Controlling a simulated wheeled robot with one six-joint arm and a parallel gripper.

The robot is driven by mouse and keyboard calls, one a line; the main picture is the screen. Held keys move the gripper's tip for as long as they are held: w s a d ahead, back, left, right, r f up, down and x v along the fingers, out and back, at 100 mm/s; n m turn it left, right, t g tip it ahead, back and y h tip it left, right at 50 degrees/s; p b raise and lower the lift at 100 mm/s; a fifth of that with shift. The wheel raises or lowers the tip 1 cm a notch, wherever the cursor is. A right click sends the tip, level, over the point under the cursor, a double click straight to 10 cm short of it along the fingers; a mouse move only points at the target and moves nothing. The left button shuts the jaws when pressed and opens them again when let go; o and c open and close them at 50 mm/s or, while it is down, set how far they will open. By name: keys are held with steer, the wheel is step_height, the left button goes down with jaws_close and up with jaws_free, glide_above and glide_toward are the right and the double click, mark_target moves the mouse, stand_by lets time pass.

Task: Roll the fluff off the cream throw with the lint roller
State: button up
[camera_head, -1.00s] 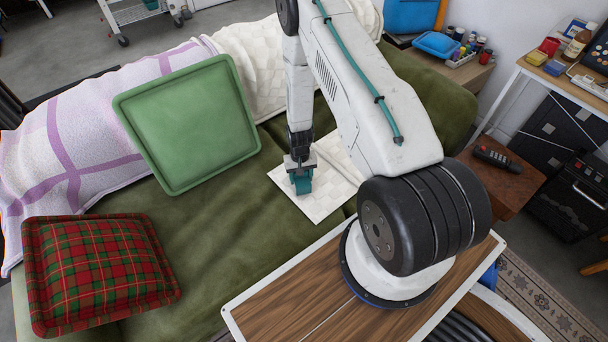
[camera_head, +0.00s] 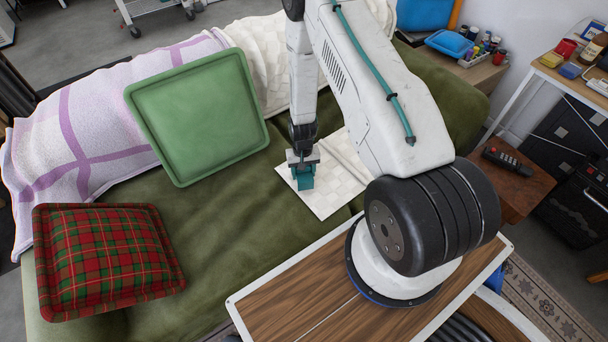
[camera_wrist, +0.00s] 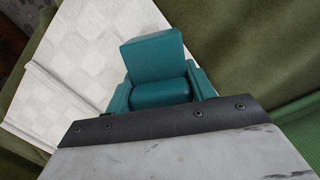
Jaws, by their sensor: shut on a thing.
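The cream checked throw (camera_head: 328,200) lies flat over the olive sofa seat, with raised folds along it. It fills the upper left of the wrist view (camera_wrist: 95,50). My gripper (camera_head: 301,184) points down at the throw's left part, at or just above the cloth. Its teal fingers (camera_wrist: 155,70) are closed; what is between them is hidden. I cannot make out a separate lint roller in either view. No fluff can be told apart on the throw. The arm hides part of the throw.
A green cushion (camera_head: 195,115) leans left of the gripper, and a red tartan cushion (camera_head: 105,258) lies at the lower left. A lilac-and-white blanket (camera_head: 85,125) covers the sofa back. A side table (camera_head: 515,185) with a remote stands right. Olive seat (camera_head: 230,215) is bare left of the throw.

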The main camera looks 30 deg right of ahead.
steer(key=shift+r, duration=2.35)
